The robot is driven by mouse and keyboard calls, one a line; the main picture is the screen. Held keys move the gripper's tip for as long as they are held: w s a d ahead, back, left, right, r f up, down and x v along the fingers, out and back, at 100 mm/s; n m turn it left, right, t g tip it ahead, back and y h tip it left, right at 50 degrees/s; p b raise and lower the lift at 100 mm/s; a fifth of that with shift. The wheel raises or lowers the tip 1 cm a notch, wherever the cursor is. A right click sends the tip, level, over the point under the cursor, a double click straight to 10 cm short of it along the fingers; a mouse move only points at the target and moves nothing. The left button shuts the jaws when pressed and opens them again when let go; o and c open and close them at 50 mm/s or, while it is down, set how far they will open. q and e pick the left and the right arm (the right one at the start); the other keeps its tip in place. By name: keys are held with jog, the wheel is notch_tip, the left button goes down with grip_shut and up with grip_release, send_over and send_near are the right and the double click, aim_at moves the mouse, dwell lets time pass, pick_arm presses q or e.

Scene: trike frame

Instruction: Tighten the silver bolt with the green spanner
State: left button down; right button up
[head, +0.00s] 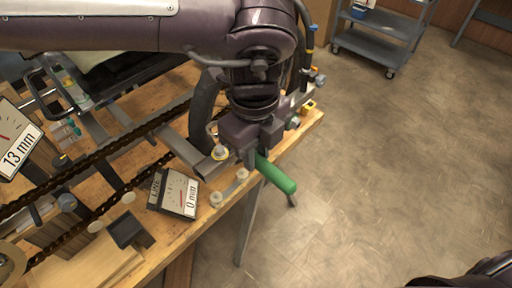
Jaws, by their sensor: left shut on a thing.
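The green spanner (277,177) has its thick green handle pointing down and right, past the bench edge. My left gripper (252,150) is shut on the spanner, and its jaws hide the spanner's head end. A greyish bolt head (293,122) shows just right of the gripper. I cannot tell whether the spanner touches either one. My right gripper is out of view.
The wooden bench (190,232) carries the trike frame, a chain (105,152) and a gauge reading 0 mm (179,194). Another gauge (17,140) reads 13 mm. A blue-grey cart (380,45) stands at the back. The floor (400,160) on the right is clear.

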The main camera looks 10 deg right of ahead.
pick_arm(q)
jog(key=shift+w+f+b, duration=0.1)
jog(key=shift+f+b, duration=0.55)
jog(key=shift+f, duration=0.2)
notch_tip(320, 180, down, 4)
jog(key=shift+r+b, duration=0.25)
jog(key=shift+b, duration=1)
jog(key=shift+f, duration=0.1)
jog(key=shift+f+b, duration=0.8)
jog(key=shift+f, duration=0.2)
